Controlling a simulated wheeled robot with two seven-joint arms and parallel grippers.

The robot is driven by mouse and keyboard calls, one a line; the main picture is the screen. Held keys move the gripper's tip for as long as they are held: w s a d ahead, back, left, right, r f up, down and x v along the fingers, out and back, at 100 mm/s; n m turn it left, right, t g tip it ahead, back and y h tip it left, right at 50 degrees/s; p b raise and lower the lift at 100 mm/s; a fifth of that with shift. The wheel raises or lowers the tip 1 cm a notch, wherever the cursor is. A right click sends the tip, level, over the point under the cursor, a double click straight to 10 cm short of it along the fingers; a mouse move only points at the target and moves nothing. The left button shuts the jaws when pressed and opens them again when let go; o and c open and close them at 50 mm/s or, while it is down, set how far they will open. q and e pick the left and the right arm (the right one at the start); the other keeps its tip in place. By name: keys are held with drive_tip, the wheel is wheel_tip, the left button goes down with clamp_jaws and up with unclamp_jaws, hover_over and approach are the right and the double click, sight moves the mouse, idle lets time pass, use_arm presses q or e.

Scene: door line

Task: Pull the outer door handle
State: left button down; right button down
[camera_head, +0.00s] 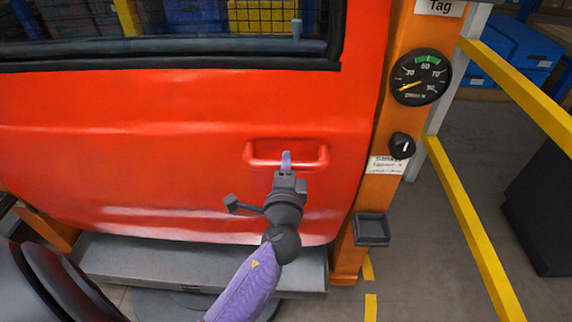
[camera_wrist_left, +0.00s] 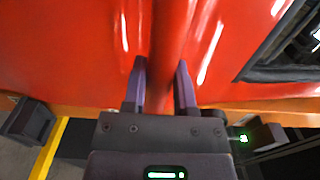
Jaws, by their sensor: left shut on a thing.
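The red outer door (camera_head: 180,160) fills the left and middle of the head view, with a dark-framed window on top. Its red bar handle (camera_head: 310,156) lies horizontally near the door's right edge. My left gripper (camera_head: 287,163) is at the middle of this handle. In the left wrist view the handle (camera_wrist_left: 171,50) runs between the two purple fingers of my left gripper (camera_wrist_left: 160,88), which are shut on it. The fingers hide a small part of the bar. My right gripper is not in view.
An orange post (camera_head: 385,120) right of the door carries a round gauge (camera_head: 422,77), a black knob (camera_head: 402,146) and a small dark tray (camera_head: 372,229). Yellow rails (camera_head: 470,220) stand farther right. A grey step (camera_head: 150,262) lies below the door.

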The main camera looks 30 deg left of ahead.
use_arm(q)
drive_tip(key=shift+w+f, duration=0.1)
drive_tip(key=shift+f, duration=0.05)
idle(0.4)
drive_tip(key=shift+w+a, duration=0.2)
drive_tip(key=shift+w, duration=0.2)
unclamp_jaws()
idle(0.3)
drive_tip(key=v, duration=0.9)
drive_tip(key=shift+b, duration=0.45)
drive_tip(key=shift+a, duration=0.1)
